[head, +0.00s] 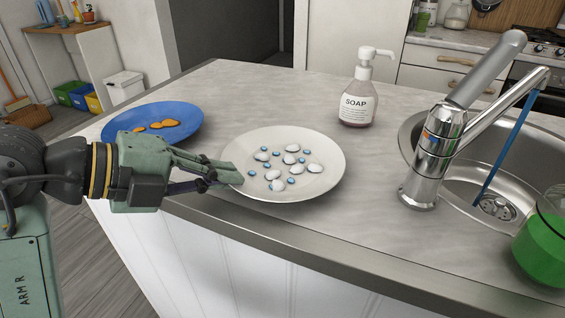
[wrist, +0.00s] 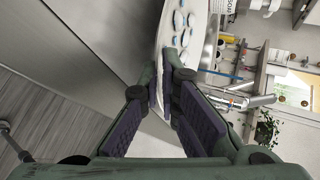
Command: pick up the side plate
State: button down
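A white round plate (head: 322,180) holding white pebbles and small blue pieces is on the grey counter, in front of the soap bottle. A blue plate (head: 187,114) with orange pieces lies to its left. I cannot tell by label which is the side plate. My gripper (head: 230,176) is at the white plate's left rim. In the wrist view, the fingertips (wrist: 163,84) are close together with the white plate's rim (wrist: 164,35) between them. The gripper looks shut on that rim. The plate looks about level; whether it touches the counter is unclear.
A soap bottle (head: 357,95) stands behind the white plate. A metal tap (head: 432,150) and sink (head: 480,190) are to the right, with a green-filled jar (head: 543,245) at the right edge. The counter's front edge (head: 290,228) runs close below the plate.

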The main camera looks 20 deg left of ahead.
dwell(0.8)
notch_tip(320, 180, up, 3)
jog(key=shift+r+p, duration=0.2)
jog(key=shift+p, duration=0.8)
jog(key=shift+s+d+r, duration=0.15)
jog(key=shift+s+r, duration=0.05)
jog(key=shift+s, duration=0.05)
jog(key=s+d+r, duration=0.1)
jog(key=s+d, duration=0.7)
jog(key=s, duration=0.5)
jog(key=shift+d+r+b, duration=0.15)
jog(key=shift+d+b, duration=0.05)
jog(key=shift+b, duration=0.2)
